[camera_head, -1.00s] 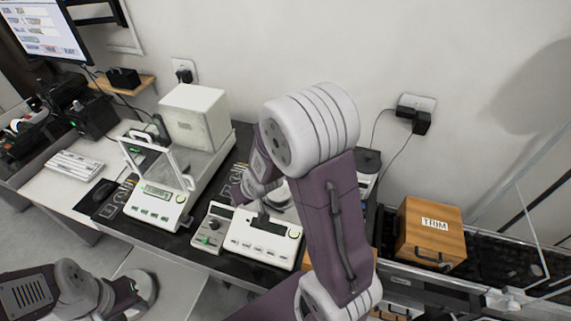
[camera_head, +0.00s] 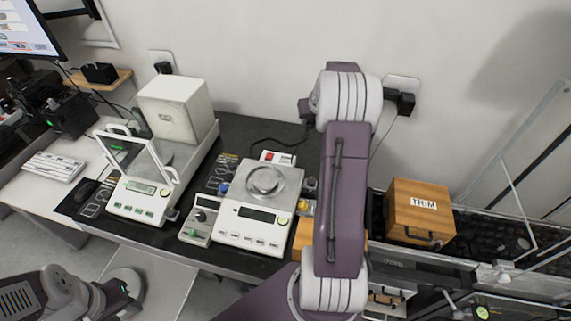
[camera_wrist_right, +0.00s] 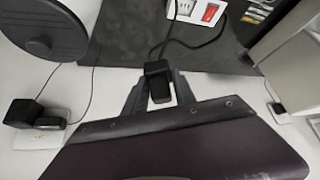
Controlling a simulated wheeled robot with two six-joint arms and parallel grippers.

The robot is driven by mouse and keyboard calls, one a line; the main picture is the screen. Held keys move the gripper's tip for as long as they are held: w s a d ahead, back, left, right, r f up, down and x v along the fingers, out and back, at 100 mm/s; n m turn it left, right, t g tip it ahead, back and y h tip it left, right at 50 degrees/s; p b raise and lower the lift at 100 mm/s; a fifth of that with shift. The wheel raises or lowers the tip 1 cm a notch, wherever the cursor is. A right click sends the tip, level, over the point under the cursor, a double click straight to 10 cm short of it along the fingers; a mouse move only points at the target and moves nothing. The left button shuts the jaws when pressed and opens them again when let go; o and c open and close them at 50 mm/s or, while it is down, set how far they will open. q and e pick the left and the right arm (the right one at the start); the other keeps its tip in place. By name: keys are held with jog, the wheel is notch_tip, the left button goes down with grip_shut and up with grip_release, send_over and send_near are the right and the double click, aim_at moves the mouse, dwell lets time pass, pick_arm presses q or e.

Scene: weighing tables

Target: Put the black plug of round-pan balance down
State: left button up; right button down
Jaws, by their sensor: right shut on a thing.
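My right gripper (camera_wrist_right: 160,92) is shut on a black plug (camera_wrist_right: 158,70) in the right wrist view. The plug sits between the two fingers, and a black cord runs from it across the dark table top. The round-pan balance (camera_head: 247,236), white with a round metal pan, stands on the table in the head view, left of my right arm. In the head view my own arm hides the right fingers and the held plug. My left arm's links show at lower left; its gripper is not seen.
A wall outlet (camera_head: 404,84) with another black plug (camera_head: 406,103) is behind my right arm. A small white box with a red switch (camera_head: 268,156) lies behind the balance. A glass-shielded balance (camera_head: 140,205) stands left, a wooden TRIM box (camera_head: 420,212) right.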

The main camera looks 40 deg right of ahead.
jog(key=d+f+b, duration=0.3)
jog(key=f+b, duration=0.1)
jog(key=f, duration=0.3)
jog(key=w+a+f+p, duration=0.1)
jog(key=a+f, duration=0.1)
jog(key=a, duration=0.1)
jog(key=w+a+f+p, duration=0.1)
jog(key=w+a+f, duration=0.1)
jog(key=a, duration=0.1)
jog(key=w+a+f+p, duration=0.1)
jog(key=w+a+f, duration=0.1)
jog(key=a, duration=0.1)
jog(key=shift+w, duration=0.2)
jog(key=shift+w+a+f, duration=0.15)
jog(key=shift+a+f, duration=0.05)
jog(key=shift+a, duration=0.15)
jog(key=shift+f, duration=0.4)
notch_tip(320, 180, down, 3)
jog(key=shift+f+b, duration=0.2)
jog(key=shift+b, duration=0.5)
